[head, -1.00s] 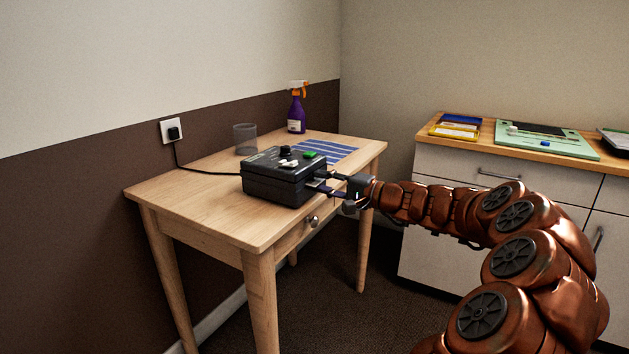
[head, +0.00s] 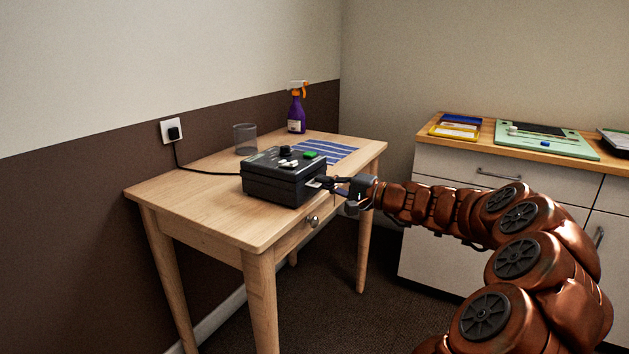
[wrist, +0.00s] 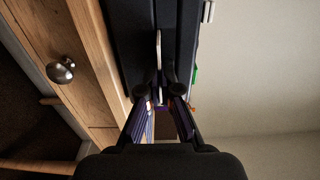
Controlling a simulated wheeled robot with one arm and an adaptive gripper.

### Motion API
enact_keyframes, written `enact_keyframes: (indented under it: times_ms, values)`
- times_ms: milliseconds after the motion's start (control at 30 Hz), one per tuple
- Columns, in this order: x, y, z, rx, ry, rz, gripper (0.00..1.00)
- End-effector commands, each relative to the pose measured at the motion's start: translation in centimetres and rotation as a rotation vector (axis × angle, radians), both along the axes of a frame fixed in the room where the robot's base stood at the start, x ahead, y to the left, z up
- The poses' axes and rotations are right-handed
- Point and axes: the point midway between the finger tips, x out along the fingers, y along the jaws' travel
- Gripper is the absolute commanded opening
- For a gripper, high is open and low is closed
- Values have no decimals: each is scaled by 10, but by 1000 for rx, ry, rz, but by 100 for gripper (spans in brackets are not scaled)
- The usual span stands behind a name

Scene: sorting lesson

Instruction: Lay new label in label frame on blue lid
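The black label printer (head: 283,187) stands near the front edge of the wooden table. A thin white label (wrist: 158,50) sticks out of its side and shows edge-on in the wrist view. My gripper (head: 325,182) is at that side of the printer. In the wrist view its two fingertips (wrist: 162,82) have come together on the label, which still reaches to the printer. A blue lid (head: 462,119) lies on the cabinet top behind a yellow one; its label frame is too small to make out.
A yellow lid (head: 454,132) and a pale green board (head: 555,143) lie on the cabinet (head: 470,165). A purple spray bottle (head: 296,113), a clear cup (head: 245,139) and a blue striped sheet (head: 335,151) are on the table (head: 190,196). A drawer knob (wrist: 60,70) is near my gripper.

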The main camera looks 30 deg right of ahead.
Motion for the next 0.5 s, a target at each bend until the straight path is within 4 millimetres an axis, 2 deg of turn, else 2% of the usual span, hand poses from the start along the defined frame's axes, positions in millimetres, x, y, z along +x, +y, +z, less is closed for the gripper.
enact_keyframes:
  times_ms: [500]
  values:
    - [-14,-9,0,1,1,-1,0]
